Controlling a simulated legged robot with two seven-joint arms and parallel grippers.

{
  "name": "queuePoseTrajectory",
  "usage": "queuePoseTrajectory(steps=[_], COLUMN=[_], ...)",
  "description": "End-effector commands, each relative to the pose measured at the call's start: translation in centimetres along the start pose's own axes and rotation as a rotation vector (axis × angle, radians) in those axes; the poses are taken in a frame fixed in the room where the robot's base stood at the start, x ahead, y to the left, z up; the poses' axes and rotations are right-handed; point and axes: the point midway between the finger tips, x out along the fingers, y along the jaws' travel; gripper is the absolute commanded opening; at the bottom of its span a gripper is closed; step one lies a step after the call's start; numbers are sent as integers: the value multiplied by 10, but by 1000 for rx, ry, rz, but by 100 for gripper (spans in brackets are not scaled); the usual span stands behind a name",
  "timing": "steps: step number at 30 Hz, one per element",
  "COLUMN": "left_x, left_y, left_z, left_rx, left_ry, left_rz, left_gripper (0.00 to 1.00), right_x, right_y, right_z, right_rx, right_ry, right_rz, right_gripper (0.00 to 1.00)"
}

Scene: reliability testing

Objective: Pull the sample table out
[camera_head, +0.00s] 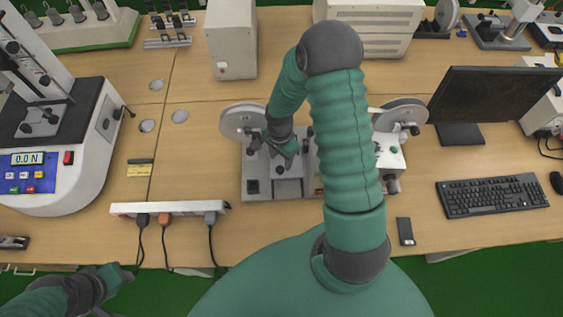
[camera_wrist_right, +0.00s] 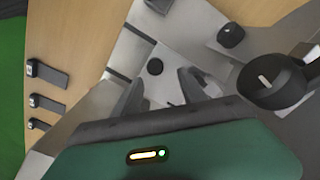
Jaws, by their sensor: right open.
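A grey test machine (camera_head: 258,188) with a large pale wheel on either side stands at the middle of the bench. Its sample table (camera_head: 290,189) is a light grey plate at the front centre with a small black knob (camera_head: 280,169). The knob also shows in the right wrist view (camera_wrist_right: 155,67). My right gripper (camera_head: 287,158) is over the machine, just behind the knob, with its fingers (camera_wrist_right: 165,90) open and apart from the knob. My forearm hides the machine's right part. My left gripper (camera_head: 112,278) is low at the left, off the bench; its jaw opening is unclear.
A power strip (camera_head: 170,208) with several plugs lies at the front left. A force tester (camera_head: 75,150) stands at the left. A monitor (camera_head: 490,95), keyboard (camera_head: 491,195) and phone (camera_head: 405,231) are at the right. The bench front before the machine is clear.

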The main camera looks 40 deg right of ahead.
Motion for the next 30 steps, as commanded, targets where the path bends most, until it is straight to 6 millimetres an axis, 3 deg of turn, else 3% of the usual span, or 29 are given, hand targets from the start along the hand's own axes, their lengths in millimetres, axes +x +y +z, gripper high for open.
queuePoseTrajectory(steps=[3, 7, 16, 27, 30], left_x=[-1, -2, -1, -2, -2], left_y=[-1, -1, 0, 0, 0], left_z=[0, 0, 0, 0, 0], left_rx=[-2, -2, -1, -1, -2], left_ry=[0, 0, 0, 0, 0], left_rz=[0, -1, 0, 0, 0], left_gripper=[36, 36, 36, 36, 36], right_x=[24, 42, 48, 44, 44], right_y=[0, -1, -1, -3, -4], right_z=[4, -3, -9, -1, -2], right_rx=[-13, -9, -8, -10, -11], right_ry=[-8, -13, -17, -8, -10], right_rz=[0, 0, 0, -2, -5], right_gripper=[49, 49, 49, 0, 0])
